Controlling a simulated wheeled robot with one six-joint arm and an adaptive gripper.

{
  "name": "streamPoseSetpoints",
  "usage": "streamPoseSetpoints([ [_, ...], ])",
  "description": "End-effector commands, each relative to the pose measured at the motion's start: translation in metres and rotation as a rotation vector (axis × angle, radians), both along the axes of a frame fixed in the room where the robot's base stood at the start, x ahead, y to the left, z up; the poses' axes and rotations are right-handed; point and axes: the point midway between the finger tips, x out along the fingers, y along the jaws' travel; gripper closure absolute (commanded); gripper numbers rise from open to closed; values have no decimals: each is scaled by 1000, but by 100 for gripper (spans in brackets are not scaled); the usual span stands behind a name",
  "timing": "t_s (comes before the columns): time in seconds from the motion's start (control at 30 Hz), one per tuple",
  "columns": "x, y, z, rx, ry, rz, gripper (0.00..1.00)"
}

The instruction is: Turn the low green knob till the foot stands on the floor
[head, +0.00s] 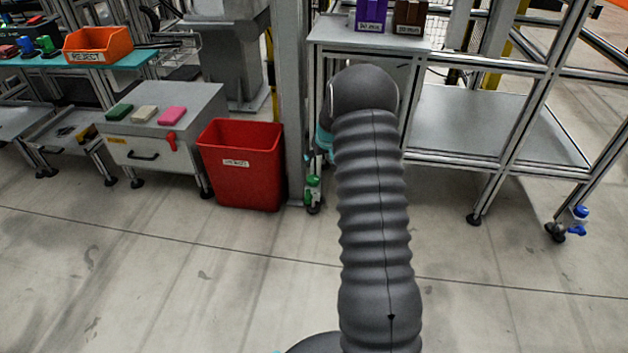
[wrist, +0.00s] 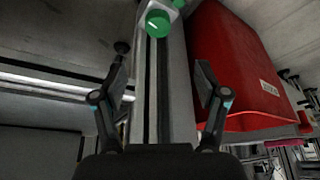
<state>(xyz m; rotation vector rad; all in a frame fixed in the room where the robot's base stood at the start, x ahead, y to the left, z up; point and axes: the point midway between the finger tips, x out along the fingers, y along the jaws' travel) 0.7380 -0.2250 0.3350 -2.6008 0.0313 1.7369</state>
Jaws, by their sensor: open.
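A green knob (head: 313,182) sits low on the frame leg beside the red bin in the head view. A round green knob (wrist: 158,23) shows near the top of the wrist view, with a second green part (wrist: 178,3) cut off at the edge. The dark foot (head: 313,209) is below the green parts in the head view; I cannot tell whether it touches the floor. My gripper (wrist: 161,72) is open and empty, its fingers astride the leg in the picture, apart from the knob. In the head view my arm hides most of the gripper.
The red bin (head: 242,165) stands close left of the leg and fills the right of the wrist view (wrist: 232,60). A grey cabinet (head: 155,155) is farther left. A metal shelf frame (head: 455,155) stands right, with a blue knob (head: 580,211) at one foot. The front floor is clear.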

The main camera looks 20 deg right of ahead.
Motion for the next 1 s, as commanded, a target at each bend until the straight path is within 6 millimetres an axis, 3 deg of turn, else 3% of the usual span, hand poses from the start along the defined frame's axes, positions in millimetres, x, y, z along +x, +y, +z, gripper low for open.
streamPoseSetpoints([
  [0.27, 9, -4, -27, 0, 2, -1, 27],
  [0.8, 45, -5, -115, 0, 2, -1, 27],
  [1.0, 52, -5, -132, -1, 1, -1, 27],
])
